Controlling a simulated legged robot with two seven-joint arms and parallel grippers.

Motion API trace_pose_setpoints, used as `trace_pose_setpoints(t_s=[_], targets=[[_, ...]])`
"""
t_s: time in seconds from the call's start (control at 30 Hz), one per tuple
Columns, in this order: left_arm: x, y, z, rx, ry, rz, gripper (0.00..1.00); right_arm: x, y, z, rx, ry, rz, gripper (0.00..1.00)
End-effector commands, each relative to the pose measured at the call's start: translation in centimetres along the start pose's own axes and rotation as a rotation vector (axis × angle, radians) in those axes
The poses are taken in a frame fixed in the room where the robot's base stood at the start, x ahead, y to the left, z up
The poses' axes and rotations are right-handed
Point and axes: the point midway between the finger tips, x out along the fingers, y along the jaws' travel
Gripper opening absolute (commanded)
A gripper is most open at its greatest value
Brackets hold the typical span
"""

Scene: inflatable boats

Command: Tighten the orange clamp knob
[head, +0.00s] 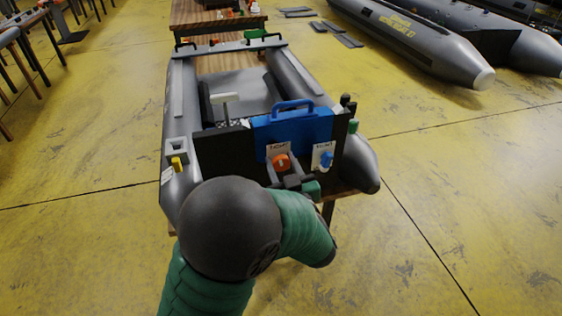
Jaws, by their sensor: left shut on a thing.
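The orange clamp knob (281,162) is on the rear board of the grey inflatable boat (180,105), below the blue case with a handle (292,125). A white label is just above the knob. My left gripper (284,172) reaches up to the knob from below, with its fingers shut on it. My green and dark left arm covers the lower middle of the view and hides part of the board. My right gripper is not in view.
A blue knob (326,160) with its own label sits close to the right of the orange one. A yellow part (177,163) is on the left tube and a green cap (353,126) on the right. The boat rests on a wooden table (345,191).

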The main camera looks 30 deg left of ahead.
Motion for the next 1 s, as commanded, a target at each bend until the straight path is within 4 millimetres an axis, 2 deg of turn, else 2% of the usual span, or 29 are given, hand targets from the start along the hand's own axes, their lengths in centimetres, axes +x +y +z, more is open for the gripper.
trace_pose_setpoints(t_s=[0.03, 0.1, 0.13, 0.27, 0.57, 1.0], targets=[[-0.2, 0.0, 0.7, 0.008, -0.016, 0.004, 0.0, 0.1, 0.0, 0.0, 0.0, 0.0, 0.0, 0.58], [-0.2, 0.0, 0.7, 0.008, -0.017, 0.004, 0.0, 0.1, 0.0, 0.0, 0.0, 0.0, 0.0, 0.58], [-0.2, 0.0, 0.7, 0.008, -0.017, 0.004, 0.42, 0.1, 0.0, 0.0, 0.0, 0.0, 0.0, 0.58], [-0.2, 0.0, 0.6, 0.006, -0.013, 0.003, 0.58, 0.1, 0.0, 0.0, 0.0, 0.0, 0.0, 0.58], [-0.3, 0.0, 0.2, 0.002, -0.007, 0.002, 0.58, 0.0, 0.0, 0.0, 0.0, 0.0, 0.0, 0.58], [-6.4, 0.1, 0.0, 0.001, -0.006, 0.003, 0.58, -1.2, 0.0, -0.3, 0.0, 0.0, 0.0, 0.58]])
